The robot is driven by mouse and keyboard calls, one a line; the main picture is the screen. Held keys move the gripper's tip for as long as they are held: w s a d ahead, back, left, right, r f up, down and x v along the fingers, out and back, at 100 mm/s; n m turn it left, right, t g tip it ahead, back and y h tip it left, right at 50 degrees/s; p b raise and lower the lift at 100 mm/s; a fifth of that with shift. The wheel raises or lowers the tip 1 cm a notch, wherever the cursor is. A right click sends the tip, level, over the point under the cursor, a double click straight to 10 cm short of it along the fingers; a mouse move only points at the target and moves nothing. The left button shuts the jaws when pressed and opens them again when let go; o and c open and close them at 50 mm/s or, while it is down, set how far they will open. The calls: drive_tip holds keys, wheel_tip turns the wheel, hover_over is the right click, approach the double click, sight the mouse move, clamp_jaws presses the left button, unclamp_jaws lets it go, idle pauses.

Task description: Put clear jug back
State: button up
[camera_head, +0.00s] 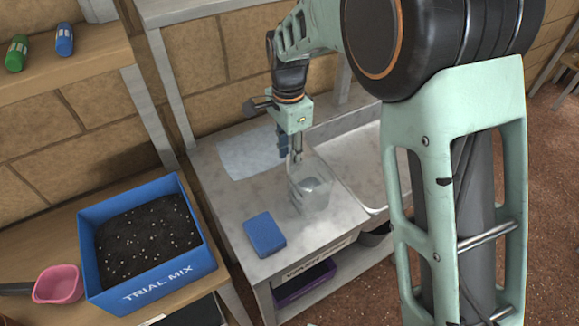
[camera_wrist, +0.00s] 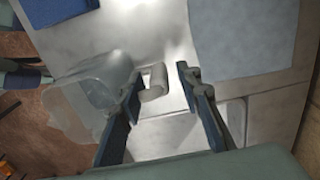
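The clear jug (camera_head: 314,190) stands on the grey bench top (camera_head: 228,205), left of the sink. It also shows in the wrist view (camera_wrist: 75,100), see-through, with its handle (camera_wrist: 155,82) toward my gripper. My gripper (camera_head: 293,157) points down beside the jug's far side in the head view. In the wrist view my gripper's fingers (camera_wrist: 158,75) are apart. The handle shows between the fingertips, closer to the left one; I cannot tell whether they touch. Part of the jug is hidden behind the left finger.
A blue sponge (camera_head: 264,234) lies near the bench's front left. A pale blue cloth (camera_head: 248,155) lies at the back. A sink (camera_head: 350,152) adjoins on the right. A blue soil box (camera_head: 150,278) and pink scoop (camera_head: 58,284) stand on the left table.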

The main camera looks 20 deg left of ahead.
wheel_tip(320, 180, up, 6)
drive_tip(key=shift+r, duration=0.1)
idle(0.5)
